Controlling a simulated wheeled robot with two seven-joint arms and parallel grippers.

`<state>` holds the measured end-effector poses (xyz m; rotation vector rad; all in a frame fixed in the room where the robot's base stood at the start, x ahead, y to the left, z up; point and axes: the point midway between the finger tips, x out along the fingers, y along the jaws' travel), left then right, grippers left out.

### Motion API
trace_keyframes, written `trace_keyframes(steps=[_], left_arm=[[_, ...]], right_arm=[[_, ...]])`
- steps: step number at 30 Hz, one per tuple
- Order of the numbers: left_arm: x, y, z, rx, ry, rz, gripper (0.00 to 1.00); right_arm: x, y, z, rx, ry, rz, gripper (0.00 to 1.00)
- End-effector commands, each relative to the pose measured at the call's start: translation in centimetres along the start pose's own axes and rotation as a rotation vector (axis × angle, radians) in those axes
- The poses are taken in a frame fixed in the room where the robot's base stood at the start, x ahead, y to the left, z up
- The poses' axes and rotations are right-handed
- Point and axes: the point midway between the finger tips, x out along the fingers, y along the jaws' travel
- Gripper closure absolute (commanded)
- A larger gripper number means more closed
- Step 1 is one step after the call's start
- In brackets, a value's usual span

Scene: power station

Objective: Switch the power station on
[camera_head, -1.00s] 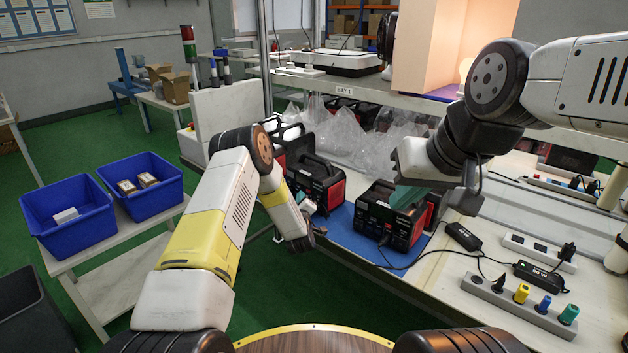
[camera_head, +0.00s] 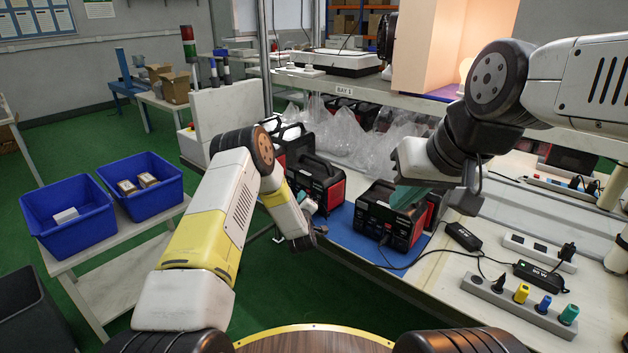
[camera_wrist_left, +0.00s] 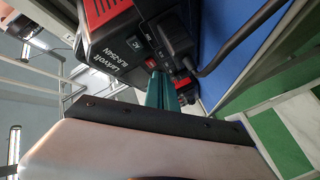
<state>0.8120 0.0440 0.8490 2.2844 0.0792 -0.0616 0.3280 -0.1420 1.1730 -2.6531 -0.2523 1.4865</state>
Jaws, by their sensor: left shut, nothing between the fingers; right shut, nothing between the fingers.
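A black and red power station (camera_head: 391,216) stands on the blue mat (camera_head: 351,232), with a cable at its front. The left wrist view shows a black and red power station (camera_wrist_left: 112,62) close up, with a red switch (camera_wrist_left: 152,64), a green button marked AC (camera_wrist_left: 134,46) and a black plug (camera_wrist_left: 177,33). The teal fingers of my left gripper (camera_wrist_left: 161,92) are shut and empty, with tips close to the red switch; I cannot tell whether they touch. My right gripper (camera_head: 410,197) is shut and empty, in front of the power station's upper part in the head view.
Another power station (camera_head: 318,184) stands to the left. A power strip (camera_head: 520,304) with coloured plugs and a black adapter (camera_head: 541,277) lie at the right. Clear plastic bags (camera_head: 350,140) lie behind. Blue bins (camera_head: 68,234) stand on a side table at the left.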

Motion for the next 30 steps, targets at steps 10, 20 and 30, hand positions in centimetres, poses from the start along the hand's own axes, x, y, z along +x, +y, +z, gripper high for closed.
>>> trace_keyframes(steps=[10,20,30], left_arm=[[0.26,0.20,0.23,0.000,-0.001,-0.001,1.00],[0.43,0.33,0.35,0.000,-0.001,0.000,1.00],[0.73,0.56,0.53,0.000,0.000,0.000,1.00]], right_arm=[[0.00,0.00,0.00,0.000,0.000,0.000,1.00],[0.00,0.00,0.00,0.000,0.000,0.000,1.00],[0.00,0.00,0.00,0.000,0.000,0.000,1.00]])
